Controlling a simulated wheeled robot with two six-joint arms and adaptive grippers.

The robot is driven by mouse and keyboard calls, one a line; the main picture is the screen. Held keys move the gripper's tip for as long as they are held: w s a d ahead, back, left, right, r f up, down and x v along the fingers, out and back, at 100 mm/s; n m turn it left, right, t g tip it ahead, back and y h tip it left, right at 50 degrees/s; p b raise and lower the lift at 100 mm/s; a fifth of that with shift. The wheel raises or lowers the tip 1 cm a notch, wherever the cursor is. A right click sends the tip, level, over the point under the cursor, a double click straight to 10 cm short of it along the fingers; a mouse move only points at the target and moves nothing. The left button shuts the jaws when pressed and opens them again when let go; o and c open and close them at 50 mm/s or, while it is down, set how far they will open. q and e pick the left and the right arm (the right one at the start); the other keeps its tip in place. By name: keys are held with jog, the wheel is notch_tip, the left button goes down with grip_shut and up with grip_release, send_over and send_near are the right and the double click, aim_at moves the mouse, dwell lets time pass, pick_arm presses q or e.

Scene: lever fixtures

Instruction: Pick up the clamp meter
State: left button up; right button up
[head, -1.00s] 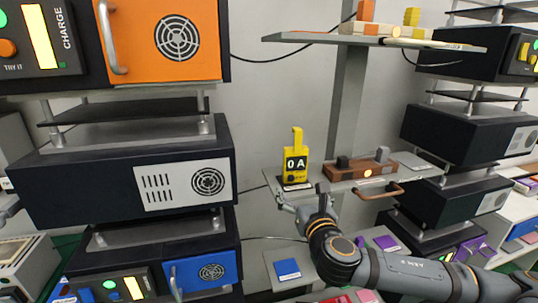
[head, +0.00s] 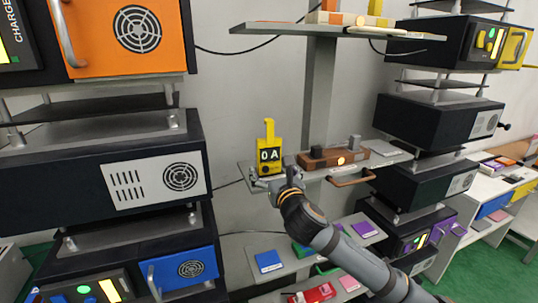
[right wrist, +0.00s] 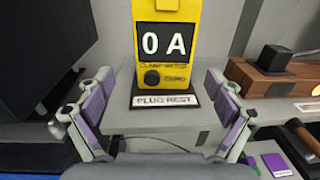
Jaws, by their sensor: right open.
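The yellow clamp meter (head: 270,155) stands upright on a small black base at the left end of a grey shelf (head: 392,160). Its dark display reads "0 A". In the right wrist view the clamp meter (right wrist: 167,50) is straight ahead, with a "PLUG REST" label on its base. My right gripper (head: 268,183) is just in front of the meter and slightly low. In the right wrist view its fingers (right wrist: 163,112) are spread wide, to either side of the base, with nothing between them. The top of the meter is cut off there. My left gripper is not in view.
A brown wooden block with a glowing light (head: 334,158) sits on the shelf to the right of the meter. Black equipment racks stand at left (head: 100,170) and right (head: 440,120). An upper shelf (head: 340,36) overhangs. Coloured pads lie on lower shelves.

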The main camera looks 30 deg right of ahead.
aim_at(270, 162)
jog(key=x, duration=0.1)
jog(key=p+x, duration=0.1)
jog(key=x, duration=0.1)
jog(key=p+x, duration=0.1)
jog(key=x, duration=0.1)
jog(key=shift+s+d+r, duration=0.15)
jog(key=shift+d+r, duration=0.1)
jog(key=shift+d, duration=0.05)
jog(key=shift+f, duration=0.1)
jog(key=c, duration=1.4)
notch_tip(270, 162, up, 10)
jog(key=shift+r+b, duration=0.1)
jog(key=shift+b, duration=0.2)
